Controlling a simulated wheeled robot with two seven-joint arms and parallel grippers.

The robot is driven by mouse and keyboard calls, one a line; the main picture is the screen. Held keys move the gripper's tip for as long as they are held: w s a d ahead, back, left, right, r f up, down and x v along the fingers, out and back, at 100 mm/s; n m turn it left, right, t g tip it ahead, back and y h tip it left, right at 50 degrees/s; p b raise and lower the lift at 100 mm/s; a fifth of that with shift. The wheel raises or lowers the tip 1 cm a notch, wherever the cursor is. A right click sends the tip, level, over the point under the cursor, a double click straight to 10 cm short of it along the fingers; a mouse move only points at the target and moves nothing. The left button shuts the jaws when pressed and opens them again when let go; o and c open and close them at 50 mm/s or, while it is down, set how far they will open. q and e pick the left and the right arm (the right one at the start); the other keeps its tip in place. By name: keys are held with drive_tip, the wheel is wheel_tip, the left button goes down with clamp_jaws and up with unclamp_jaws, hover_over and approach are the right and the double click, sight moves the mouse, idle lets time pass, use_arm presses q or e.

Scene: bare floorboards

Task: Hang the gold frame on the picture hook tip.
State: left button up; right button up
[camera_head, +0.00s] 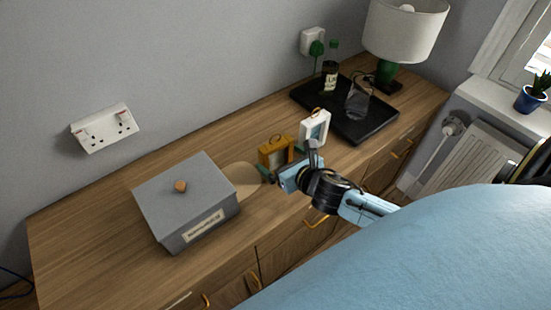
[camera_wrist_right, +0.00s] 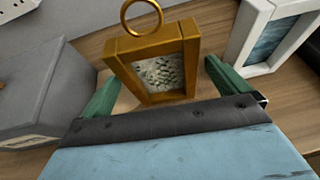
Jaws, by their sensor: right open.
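The gold frame (camera_head: 275,151) stands upright on the wooden sideboard, with a ring on its top. In the right wrist view the gold frame (camera_wrist_right: 124,58) is seen between the two green fingers, its ring (camera_wrist_right: 142,16) above it. My right gripper (camera_head: 286,167) is open at the near side of the gold frame. One finger is on each side, with a visible gap on the right; contact on the left is hard to judge. I cannot make out a picture hook in either view. My left gripper is not in view.
A white frame (camera_head: 314,127) stands close right of the gold one. A grey lidded box (camera_head: 186,198) is to the left. A black tray (camera_head: 360,127) with a bottle (camera_head: 330,76) and a glass jug (camera_head: 358,101) lies behind right, near a lamp (camera_head: 405,28). The sideboard's left end is clear.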

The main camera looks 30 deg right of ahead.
sight(276, 157)
drive_tip(key=x, duration=0.5)
drive_tip(key=shift+w+a+f+b, duration=0.1)
drive_tip(key=shift+w+f+b, duration=0.15)
drive_tip(key=shift+f+b, duration=0.15)
drive_tip(key=shift+r, duration=0.1)
drive_tip(key=c, duration=0.9)
